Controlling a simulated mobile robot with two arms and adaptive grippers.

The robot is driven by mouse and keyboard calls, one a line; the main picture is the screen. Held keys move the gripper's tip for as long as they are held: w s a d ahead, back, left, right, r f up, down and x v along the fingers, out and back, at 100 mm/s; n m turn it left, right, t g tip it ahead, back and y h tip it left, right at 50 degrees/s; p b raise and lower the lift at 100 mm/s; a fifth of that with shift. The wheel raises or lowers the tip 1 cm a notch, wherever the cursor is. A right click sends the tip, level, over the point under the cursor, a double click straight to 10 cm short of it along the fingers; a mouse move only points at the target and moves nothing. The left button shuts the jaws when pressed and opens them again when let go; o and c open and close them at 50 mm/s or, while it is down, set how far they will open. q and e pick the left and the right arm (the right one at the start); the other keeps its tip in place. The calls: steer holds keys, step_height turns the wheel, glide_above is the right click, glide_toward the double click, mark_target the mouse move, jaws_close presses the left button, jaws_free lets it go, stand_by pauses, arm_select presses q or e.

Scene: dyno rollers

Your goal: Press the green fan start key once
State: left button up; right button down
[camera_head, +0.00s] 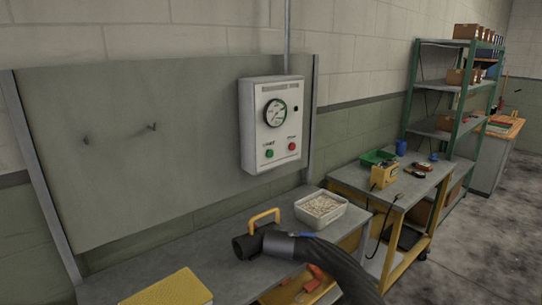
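The green fan start key (269,154) is a small round button at the lower left of a white control box (256,138) on the wall panel. A red button (292,146) sits to its right, and a round dial gauge (275,113) is above them. The small labels over the buttons are too blurred to read surely. Nothing covers the green key. Neither of my grippers shows in the head view.
Below the box is a grey bench (222,250) with a dark hose (325,262), a white tray (321,208) and a yellow book-like item (170,290). A yellow cart (393,185) and green shelving (448,100) stand right. The space before the box looks clear.

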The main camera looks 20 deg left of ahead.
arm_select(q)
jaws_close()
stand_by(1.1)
